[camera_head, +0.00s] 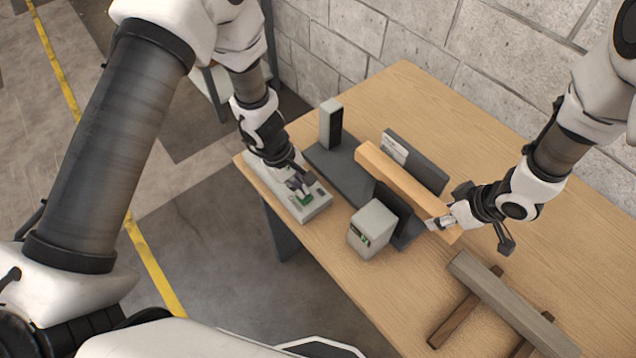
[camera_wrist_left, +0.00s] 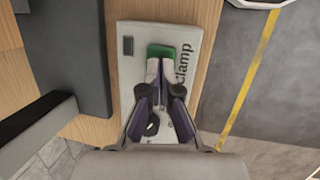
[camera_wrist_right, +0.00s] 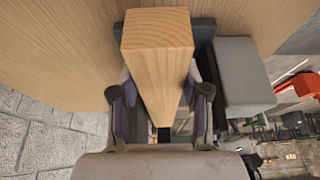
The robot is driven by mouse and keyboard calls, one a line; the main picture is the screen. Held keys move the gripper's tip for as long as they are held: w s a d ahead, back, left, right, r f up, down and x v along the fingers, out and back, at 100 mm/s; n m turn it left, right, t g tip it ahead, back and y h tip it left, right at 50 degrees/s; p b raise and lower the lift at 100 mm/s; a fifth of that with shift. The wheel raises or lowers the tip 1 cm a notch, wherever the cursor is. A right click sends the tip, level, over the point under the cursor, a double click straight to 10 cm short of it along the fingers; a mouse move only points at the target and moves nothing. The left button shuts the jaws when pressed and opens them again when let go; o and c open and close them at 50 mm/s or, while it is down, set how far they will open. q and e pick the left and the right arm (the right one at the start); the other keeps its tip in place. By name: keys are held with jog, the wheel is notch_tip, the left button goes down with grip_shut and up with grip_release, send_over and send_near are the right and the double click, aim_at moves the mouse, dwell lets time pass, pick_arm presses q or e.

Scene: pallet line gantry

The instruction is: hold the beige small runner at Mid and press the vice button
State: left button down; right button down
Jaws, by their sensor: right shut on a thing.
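The beige small runner (camera_head: 405,187) is a light wooden bar lying across the dark grey vice (camera_head: 345,170), between its upright plates. My right gripper (camera_head: 441,222) is shut around the bar's near end; the right wrist view shows the bar (camera_wrist_right: 158,45) between its fingers. The button panel (camera_head: 320,205) stands at the table's left edge; the left wrist view shows its "clamp" lettering and green button (camera_wrist_left: 162,51). My left gripper (camera_wrist_left: 160,72) is shut and empty, fingertips over the button's lower edge. Whether they touch it I cannot tell. No Mid mark is readable.
A grey block with a small green display (camera_head: 371,228) stands at the vice's front, and another grey block (camera_head: 330,122) at its back left. A grey-brown beam (camera_head: 500,295) rests on dark wooden strips at the front right. The table's back right is clear, before the block wall (camera_head: 500,75).

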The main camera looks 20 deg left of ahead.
pick_arm(q)
jog(key=shift+f, duration=0.1)
dwell(0.3)
jog(key=shift+d+f, duration=0.1)
jog(key=shift+f, duration=0.1)
jog(key=shift+w+d+r, duration=0.15)
jog(key=shift+r, duration=1.05)
pick_arm(e)
jog(key=c, duration=1.9)
grip_release()
jog(key=shift+d+f, duration=0.1)
jog(key=shift+d, duration=0.05)
pick_arm(q)
jog(key=shift+r, duration=2.25)
pick_arm(e)
jog(key=shift+s, duration=0.1)
jog(key=shift+s+f, duration=0.1)
jog(key=o, duration=1.4)
pick_arm(q)
jog(key=shift+s+a, duration=0.25)
pick_arm(e)
jog(key=shift+o, duration=0.2)
jog(key=shift+a+r, duration=0.2)
jog(key=shift+a, duration=0.05)
